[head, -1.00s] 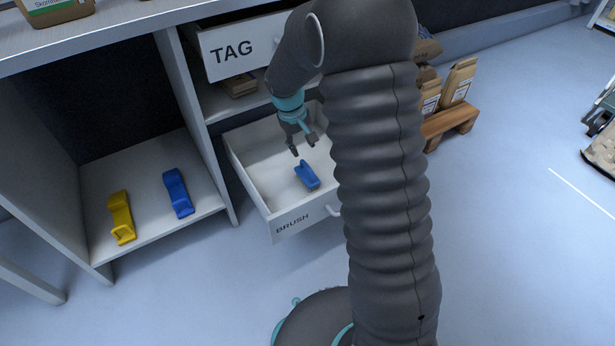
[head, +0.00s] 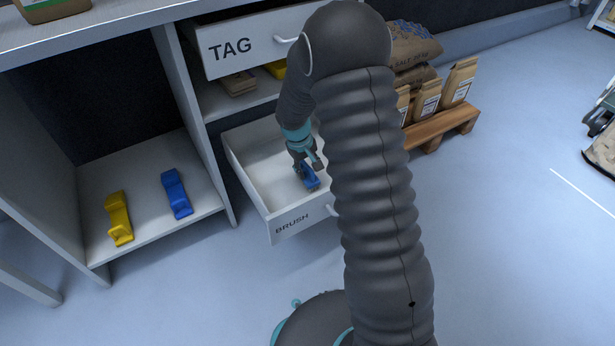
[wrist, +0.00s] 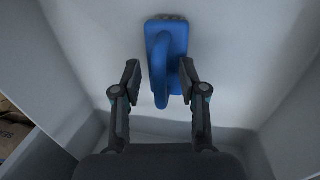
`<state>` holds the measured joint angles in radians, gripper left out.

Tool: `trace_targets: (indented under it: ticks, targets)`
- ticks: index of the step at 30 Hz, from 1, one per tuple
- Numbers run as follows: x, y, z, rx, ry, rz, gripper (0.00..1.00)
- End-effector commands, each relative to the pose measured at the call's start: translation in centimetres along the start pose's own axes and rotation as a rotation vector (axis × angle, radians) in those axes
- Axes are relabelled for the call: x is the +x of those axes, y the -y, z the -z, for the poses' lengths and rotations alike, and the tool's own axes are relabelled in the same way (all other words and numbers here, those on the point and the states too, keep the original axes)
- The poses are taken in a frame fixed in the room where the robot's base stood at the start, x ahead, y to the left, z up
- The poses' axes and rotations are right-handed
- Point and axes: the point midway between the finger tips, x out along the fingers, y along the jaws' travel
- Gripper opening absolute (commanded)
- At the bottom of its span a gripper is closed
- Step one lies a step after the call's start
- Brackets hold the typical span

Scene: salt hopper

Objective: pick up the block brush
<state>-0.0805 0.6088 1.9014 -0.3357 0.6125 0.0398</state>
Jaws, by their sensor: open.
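The blue block brush (head: 311,181) lies in the open drawer (head: 254,187) labelled BRUSH. In the wrist view the brush (wrist: 177,45) shows its flat block and a raised handle, lying on the drawer's pale floor. My gripper (head: 304,170) is down inside the drawer over the brush and hides part of it. In the wrist view my gripper (wrist: 160,80) is open, with one finger on each side of the brush. The right finger is very close to the block; I cannot tell if it touches.
The TAG drawer (head: 245,47) juts out above. Paper bags (head: 459,82) stand on a wooden pallet (head: 440,128) behind my arm.

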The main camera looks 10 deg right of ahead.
Motion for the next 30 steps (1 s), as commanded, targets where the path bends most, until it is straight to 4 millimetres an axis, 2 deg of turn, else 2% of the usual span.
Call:
trace_targets:
  ticks: [4, 5, 9, 10, 22, 26, 30]
  targets:
    - [-0.1, 0.0, 0.0, 0.000, -0.001, 0.000, 0.42]
    - [-0.1, 0.0, 0.0, 0.000, -0.001, 0.000, 0.37]
    - [-0.1, 0.0, 0.0, 0.000, -0.001, 0.000, 0.02]
    - [-0.1, 0.0, 0.0, 0.000, -0.001, 0.000, 0.00]
    - [-0.6, -0.1, 0.1, 0.001, -0.002, 0.000, 0.00]
    - [-2.3, -0.5, 0.1, 0.000, -0.004, -0.001, 0.00]
    - [-4.9, -1.0, 0.1, 0.002, -0.006, -0.002, 0.00]
